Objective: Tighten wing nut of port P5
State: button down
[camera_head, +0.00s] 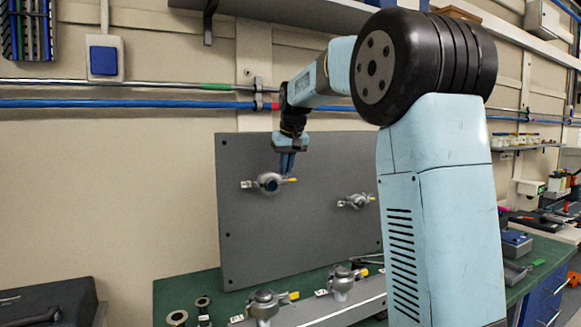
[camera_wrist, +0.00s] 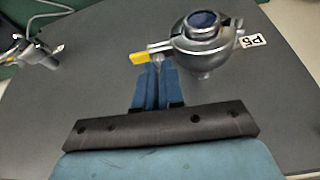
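Port P5 (camera_wrist: 205,42) is a round metal clamp with a dark blue centre on the upright grey panel. Its white P5 label (camera_wrist: 252,41) is beside it. It also shows in the head view (camera_head: 268,183). A bolt with a yellow tag (camera_wrist: 139,57) sticks out from the clamp's side. The small metal wing nut (camera_wrist: 158,60) sits on this bolt between the clamp and the tag, partly hidden by my fingers. My gripper (camera_wrist: 158,68) has its two blue fingers close together, with their tips at the wing nut. The gripper also shows in the head view (camera_head: 287,165).
Another clamp port (camera_head: 356,201) is on the grey panel (camera_head: 310,240) to the right. Blue and metal pipes (camera_head: 150,103) run along the wall above.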

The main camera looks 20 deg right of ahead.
jog(key=shift+d, duration=0.2)
jog(key=shift+a+m, duration=0.1)
jog(key=shift+m, duration=0.3)
jog(key=shift+m+h, duration=0.4)
jog(key=shift+m, duration=0.2)
jog(key=m, duration=0.2)
jog(key=m+h, duration=0.1)
jog(key=m, duration=0.1)
jog(key=a+m+h, duration=0.1)
jog(key=m, duration=0.2)
jog(key=shift+w+g, duration=0.15)
jog(key=shift+g, duration=0.25)
jog(key=m+g+h, duration=0.1)
jog(key=m, duration=0.3)
jog(key=shift+w+a, duration=0.15)
jog(key=shift+w+a+m+g+h, duration=0.1)
jog(key=shift+m+g+h, duration=0.25)
jog(key=shift+m, duration=0.7)
jog(key=shift+w+m+g+h, duration=0.15)
jog(key=shift+m+g, duration=0.4)
jog(key=shift+m, duration=0.5)
jog(key=shift+s+r, duration=0.1)
